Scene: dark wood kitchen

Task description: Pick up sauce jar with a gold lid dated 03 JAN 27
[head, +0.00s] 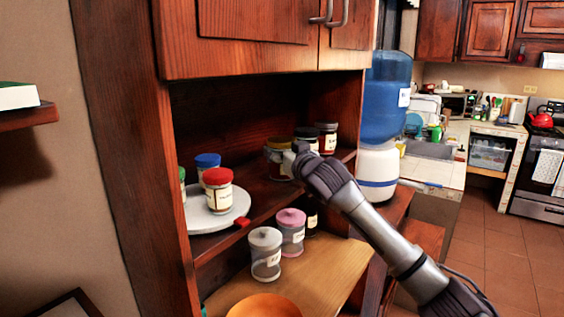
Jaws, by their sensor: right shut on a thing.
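A sauce jar with a gold-yellow lid (277,165) is at the middle of the upper open shelf of the dark wood cabinet. My right gripper (294,153) reaches in from the right and is shut on this jar at its right side. The fingers are small and partly hidden by the wrist. I cannot tell whether the jar stands on the shelf or is slightly lifted. Its label is too small to read the date. My left gripper is not in view.
Dark-lidded jars (327,139) stand just behind my right gripper. A white turntable (232,213) holds red- and blue-lidded jars to the left. Grey- and pink-lidded canisters (266,256) and an orange bowl (264,306) are below. The cabinet's doors overhang the shelf.

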